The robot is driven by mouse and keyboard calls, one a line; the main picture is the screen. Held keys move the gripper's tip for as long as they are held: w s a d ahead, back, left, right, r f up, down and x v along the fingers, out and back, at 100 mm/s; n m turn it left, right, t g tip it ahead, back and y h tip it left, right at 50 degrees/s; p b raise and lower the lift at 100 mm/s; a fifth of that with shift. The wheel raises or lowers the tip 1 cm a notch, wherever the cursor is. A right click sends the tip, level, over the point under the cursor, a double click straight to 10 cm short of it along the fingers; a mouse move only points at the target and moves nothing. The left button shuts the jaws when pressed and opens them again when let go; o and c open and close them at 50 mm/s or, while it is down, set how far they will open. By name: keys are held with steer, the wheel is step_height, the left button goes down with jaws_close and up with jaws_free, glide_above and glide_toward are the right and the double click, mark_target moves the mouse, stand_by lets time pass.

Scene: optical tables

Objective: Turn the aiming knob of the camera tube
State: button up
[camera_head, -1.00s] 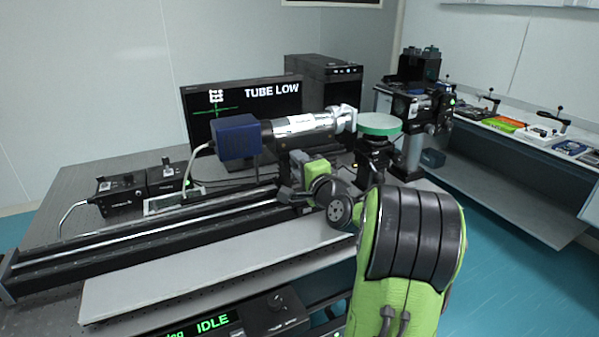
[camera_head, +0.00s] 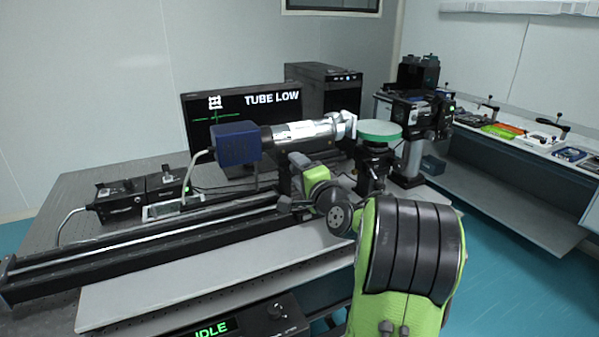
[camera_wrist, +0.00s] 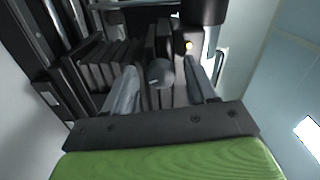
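The camera tube, a silver and black barrel (camera_head: 300,133) with a blue camera box (camera_head: 236,143) at its left end, lies across the rail carriage. The monitor (camera_head: 243,114) behind it reads "TUBE LOW", with a white square mark above a green cross. My gripper sits low at the tube's mount; its fingers are hard to make out in the head view. In the wrist view, my gripper (camera_wrist: 160,80) is open. A small round grey knob (camera_wrist: 161,73) appears between its fingers, with a gap on both sides. I cannot tell how deep the knob sits between them.
A black rail (camera_head: 140,245) runs along the table below the tube. A round green-topped stage (camera_head: 379,132) stands close to the tube's right end. Two black control boxes (camera_head: 120,198) stand at left. A side bench (camera_head: 515,180) with tools is at right.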

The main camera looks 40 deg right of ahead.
steer(key=b+v, duration=0.2)
steer(key=v, duration=1.3)
steer(key=shift+s+a, duration=0.2)
steer(key=shift+s, duration=0.15)
